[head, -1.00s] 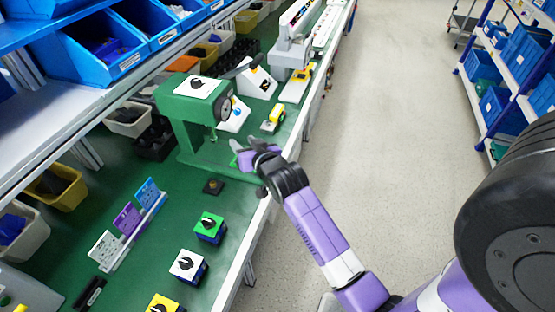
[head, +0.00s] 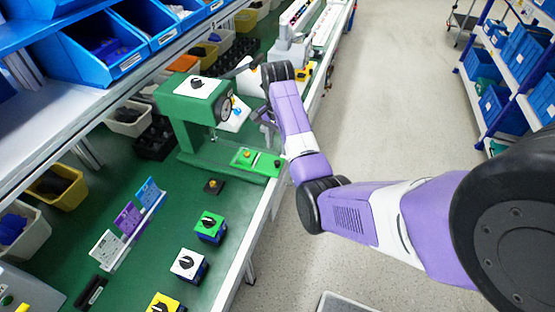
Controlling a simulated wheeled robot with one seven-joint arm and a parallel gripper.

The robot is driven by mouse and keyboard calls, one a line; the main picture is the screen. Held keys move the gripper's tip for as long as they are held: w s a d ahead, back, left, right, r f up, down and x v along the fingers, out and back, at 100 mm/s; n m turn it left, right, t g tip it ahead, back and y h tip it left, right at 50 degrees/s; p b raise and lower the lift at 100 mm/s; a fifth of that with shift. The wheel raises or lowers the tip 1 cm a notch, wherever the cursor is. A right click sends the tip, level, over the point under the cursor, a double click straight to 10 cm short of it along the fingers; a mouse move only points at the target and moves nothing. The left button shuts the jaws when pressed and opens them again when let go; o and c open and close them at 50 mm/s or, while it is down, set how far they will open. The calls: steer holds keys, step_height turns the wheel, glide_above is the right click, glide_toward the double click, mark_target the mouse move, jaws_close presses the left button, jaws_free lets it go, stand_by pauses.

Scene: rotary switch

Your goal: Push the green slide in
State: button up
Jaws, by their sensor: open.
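A bright green flat piece (head: 256,162) with a yellow knob and a dark knob lies at the front foot of the green press (head: 190,108); it looks like the green slide. How far it sticks out is hard to tell from here. My gripper (head: 267,127) is beyond this piece, to the right of the press head, near the bench's front edge. It is small and partly hidden by my wrist, and it is open. I see nothing held in it. It looks apart from the green piece.
Rotary switch boxes, green (head: 210,227), white (head: 187,265) and yellow (head: 165,304), stand along the front of the green bench. Colored cards (head: 127,218) stand at left. The aisle floor (head: 400,100) is clear.

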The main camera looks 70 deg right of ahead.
mark_target(277, 162)
step_height(277, 162, down, 8)
steer(key=shift+r+p, duration=0.25)
steer(key=shift+p, duration=0.1)
steer(key=shift+c, duration=0.4)
jaws_close()
stand_by(1.0)
